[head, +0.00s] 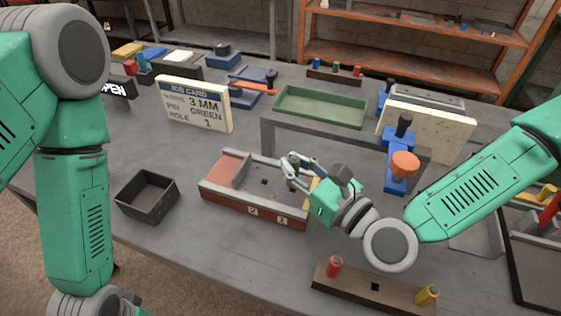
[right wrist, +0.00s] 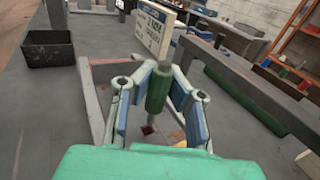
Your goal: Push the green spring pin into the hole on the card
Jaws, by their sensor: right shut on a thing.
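The job card (head: 194,105) stands on the bench at the left back and reads 3 MM, PIN GREEN, HOLE 1. It also shows in the right wrist view (right wrist: 154,28). My right gripper (head: 290,165) is shut on the green spring pin (right wrist: 157,92), which stands roughly upright between the fingers. The red and grey frame (head: 222,190) lies below, with numbered labels on its front and small dark squares on its floor. The gripper is above the frame's inner right part. Whether the pin's lower end touches a hole cannot be told.
A black bin (head: 147,196) stands left of the frame. A grey raised bar (head: 330,136) stands behind it, with a green tray (head: 320,106) beyond. A front rack (head: 350,283) holds a red and a yellow piece. A blue clamp with an orange knob (head: 404,165) stands right.

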